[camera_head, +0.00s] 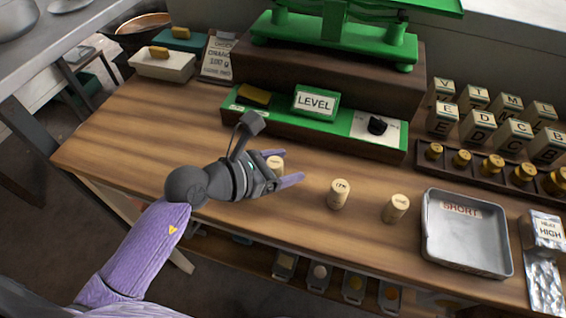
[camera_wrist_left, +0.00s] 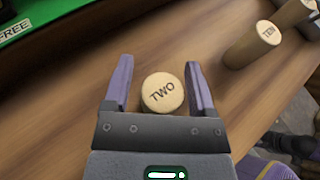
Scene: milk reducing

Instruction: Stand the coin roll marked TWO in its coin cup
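The coin roll marked TWO (camera_wrist_left: 163,92) is a pale, upright cylinder on the wooden table. It also shows in the head view (camera_head: 276,164), partly hidden by my gripper. My left gripper (camera_head: 284,167) is open, with one purple finger on each side of the roll. In the left wrist view (camera_wrist_left: 158,85) a gap shows between the roll and each finger. A coin roll marked TEN (camera_head: 339,193) and another pale roll (camera_head: 396,208) stand to the right. I cannot tell which thing is the coin cup. My right gripper does not show.
A metal tray labelled SHORT (camera_head: 468,265) lies at the right. A dark rack (camera_head: 487,182) holds several brass pieces, with lettered blocks (camera_head: 513,135) behind. A green panel with a LEVEL sign (camera_head: 315,101) lines the back, below a green scale (camera_head: 335,35).

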